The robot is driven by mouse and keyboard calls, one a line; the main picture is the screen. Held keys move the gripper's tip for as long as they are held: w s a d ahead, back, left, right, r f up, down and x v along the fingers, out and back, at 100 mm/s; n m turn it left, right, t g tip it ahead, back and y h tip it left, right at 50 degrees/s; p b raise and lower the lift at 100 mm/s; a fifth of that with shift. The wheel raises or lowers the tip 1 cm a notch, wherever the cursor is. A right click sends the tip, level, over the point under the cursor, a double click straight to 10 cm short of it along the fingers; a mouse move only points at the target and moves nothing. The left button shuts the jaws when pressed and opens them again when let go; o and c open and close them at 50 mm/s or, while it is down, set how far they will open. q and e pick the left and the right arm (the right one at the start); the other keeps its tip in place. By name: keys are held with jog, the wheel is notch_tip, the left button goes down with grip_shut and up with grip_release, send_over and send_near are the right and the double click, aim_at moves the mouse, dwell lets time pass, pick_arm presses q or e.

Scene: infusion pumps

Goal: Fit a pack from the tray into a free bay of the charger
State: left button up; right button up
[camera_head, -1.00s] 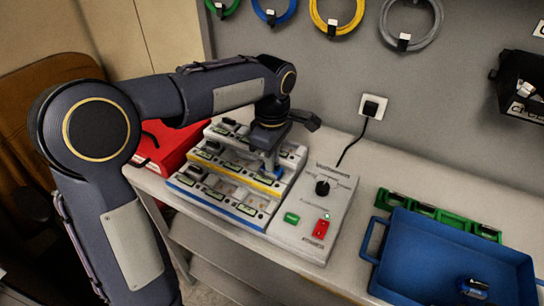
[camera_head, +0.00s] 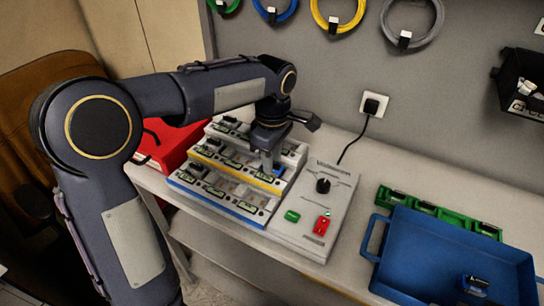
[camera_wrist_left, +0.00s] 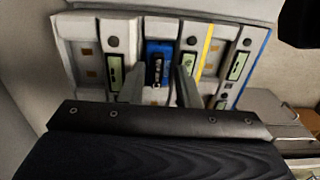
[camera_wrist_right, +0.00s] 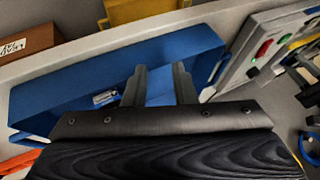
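The charger (camera_head: 214,193) is a stepped unit with several bays, some holding dark packs with green labels. My left gripper (camera_head: 268,165) is over its right side. In the left wrist view a blue pack (camera_wrist_left: 159,62) sits in a bay, between the two fingers of my left gripper (camera_wrist_left: 163,72), with a gap on each side. The blue tray (camera_head: 418,262) is at the lower right and holds one blue and dark pack (camera_head: 475,284); that pack also shows in the right wrist view (camera_wrist_right: 105,97). My right gripper (camera_wrist_right: 160,72) is open and empty above the tray.
A grey control panel (camera_head: 316,213) with a black knob and green and red switches adjoins the charger. A green rack (camera_head: 438,212) lies behind the tray. A red box (camera_head: 172,140) stands left of the charger. Coiled cables hang on the wall.

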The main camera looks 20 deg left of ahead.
pick_arm(q)
jog(key=shift+w+r, duration=0.15)
jog(key=shift+r, duration=0.35)
notch_tip(320, 180, up, 7)
jog(key=shift+f+p, duration=0.1)
jog(key=shift+p, duration=0.2)
